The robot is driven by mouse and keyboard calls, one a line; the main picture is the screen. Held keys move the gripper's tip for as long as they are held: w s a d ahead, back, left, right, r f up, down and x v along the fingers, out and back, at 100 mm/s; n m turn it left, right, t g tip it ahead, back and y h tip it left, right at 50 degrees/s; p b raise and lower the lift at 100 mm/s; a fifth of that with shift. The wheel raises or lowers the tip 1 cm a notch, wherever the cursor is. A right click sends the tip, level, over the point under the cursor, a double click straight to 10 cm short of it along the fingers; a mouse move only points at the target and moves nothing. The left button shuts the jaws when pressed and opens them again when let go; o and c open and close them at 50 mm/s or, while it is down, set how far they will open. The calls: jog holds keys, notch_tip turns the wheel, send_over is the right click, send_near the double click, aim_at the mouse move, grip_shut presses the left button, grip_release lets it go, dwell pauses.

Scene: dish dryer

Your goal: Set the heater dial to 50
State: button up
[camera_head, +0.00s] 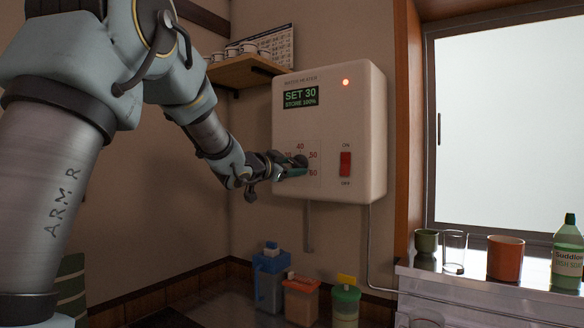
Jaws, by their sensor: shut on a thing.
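The white water heater (335,190) hangs on the wall near the middle of the view. Its green display (301,97) reads SET 30 and STORE 100%. The dark heater dial (300,161) sits low on the front, with 40, 50 and 60 visible around it; the marks at its left are partly covered by my gripper. My gripper (297,168) reaches in from the left and is shut on the dial. The fingers hide most of the dial, and its pointer cannot be made out.
A wooden shelf (245,70) with cups is above my forearm. Containers (300,300) stand below the heater. Cups and a green bottle (568,255) stand at the right.

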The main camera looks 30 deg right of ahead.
jog(key=shift+c, duration=0.6)
